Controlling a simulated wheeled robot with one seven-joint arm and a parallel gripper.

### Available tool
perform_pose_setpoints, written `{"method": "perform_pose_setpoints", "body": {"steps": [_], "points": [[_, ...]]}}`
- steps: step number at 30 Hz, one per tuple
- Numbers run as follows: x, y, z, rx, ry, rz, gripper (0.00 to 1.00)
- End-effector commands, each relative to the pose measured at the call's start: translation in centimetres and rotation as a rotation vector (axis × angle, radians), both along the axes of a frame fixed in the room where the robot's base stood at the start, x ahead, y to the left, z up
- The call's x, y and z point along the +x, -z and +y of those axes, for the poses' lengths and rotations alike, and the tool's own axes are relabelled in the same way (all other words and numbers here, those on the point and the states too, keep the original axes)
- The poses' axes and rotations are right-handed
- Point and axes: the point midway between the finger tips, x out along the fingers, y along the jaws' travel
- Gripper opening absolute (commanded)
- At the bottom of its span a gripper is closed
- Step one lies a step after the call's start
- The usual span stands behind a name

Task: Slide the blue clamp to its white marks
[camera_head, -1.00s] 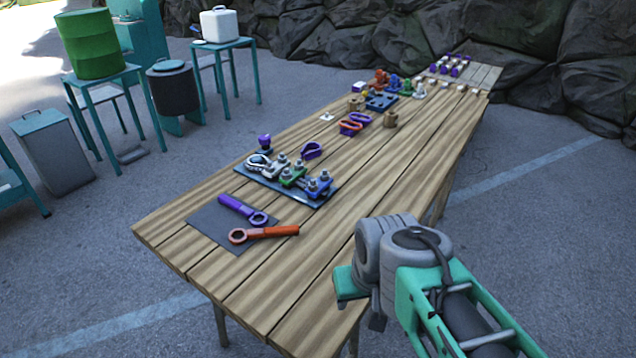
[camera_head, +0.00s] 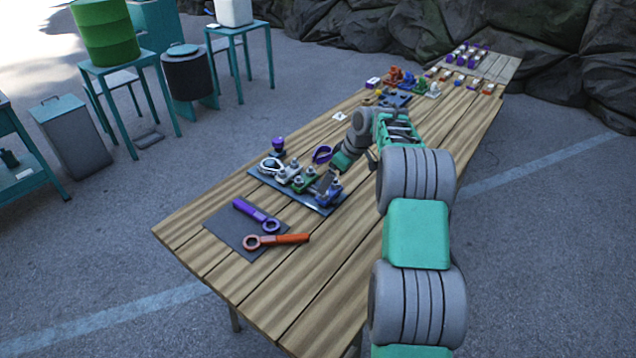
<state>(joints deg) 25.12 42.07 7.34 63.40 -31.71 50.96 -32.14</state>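The blue clamp (camera_head: 333,197) sits at the right end of a dark plate (camera_head: 296,196) on the wooden table. A green clamp (camera_head: 306,181) is next to it on the left, and a whitish clamp (camera_head: 272,163) stands at the plate's left end. My gripper (camera_head: 327,184) reaches down from behind, with its grey finger part right at the blue clamp and partly covering it. I cannot tell whether it touches the clamp, or whether the fingers are open or shut. White marks are too small to make out on the plate.
A purple wrench (camera_head: 255,215) and an orange wrench (camera_head: 277,241) lie on a dark mat (camera_head: 222,226) in front of the plate. A purple ring (camera_head: 322,154) and a purple knob (camera_head: 279,146) are behind it. Several small parts crowd the table's far end.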

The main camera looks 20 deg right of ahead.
Motion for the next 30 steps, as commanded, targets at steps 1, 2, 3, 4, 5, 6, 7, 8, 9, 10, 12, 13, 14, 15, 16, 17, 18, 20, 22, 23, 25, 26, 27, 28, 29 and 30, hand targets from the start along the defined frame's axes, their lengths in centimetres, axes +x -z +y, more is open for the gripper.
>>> {"method": "perform_pose_setpoints", "body": {"steps": [1,2,3,4,5,6,7,8,9,10,12,13,14,15,16,17,18,20,22,23,25,26,27,28,29,30], "points": [[0.0,0.4,-0.5,0.001,0.007,0.0,1.0],[0.1,0.8,-0.7,0.001,0.011,0.001,1.0],[0.2,1.4,-0.9,0.002,0.015,0.003,1.0],[0.3,1.9,-0.9,0.002,0.018,0.003,1.0],[0.4,2.4,-1.0,0.002,0.022,0.004,1.0],[0.7,3.1,-0.9,0.002,0.024,0.004,1.0],[0.8,3.7,-0.8,0.003,0.024,0.004,1.0],[1.0,4.2,-0.7,0.002,0.024,0.004,1.0],[1.3,4.9,-0.4,0.0,0.023,0.003,1.0],[1.5,5.3,-0.3,0.0,0.022,0.003,1.0],[1.8,6.2,0.0,0.001,0.021,0.002,1.0],[1.9,6.4,0.1,0.001,0.02,0.0,1.0],[2.0,6.7,0.2,0.001,0.02,0.0,1.0],[2.1,6.9,0.3,0.0,0.021,0.0,1.0],[2.1,7.0,0.3,0.0,0.021,0.0,1.0],[2.1,7.0,0.3,0.0,0.02,0.0,1.0],[2.1,7.1,0.3,0.0,0.02,0.0,1.0],[2.1,7.1,0.3,0.0,0.02,0.0,1.0],[2.1,7.1,0.4,0.0,0.02,0.0,1.0],[2.1,7.1,0.4,0.0,0.02,0.0,0.98],[2.1,7.0,0.4,0.0,0.02,0.0,0.92],[2.1,7.0,0.4,-0.001,0.02,0.001,0.89],[2.1,7.0,0.4,-0.001,0.02,0.001,0.86],[2.1,7.0,0.4,0.0,0.019,0.001,0.84],[2.1,7.0,0.4,0.0,0.019,0.001,0.81],[2.1,7.0,0.4,0.0,0.019,0.001,0.78]]}}
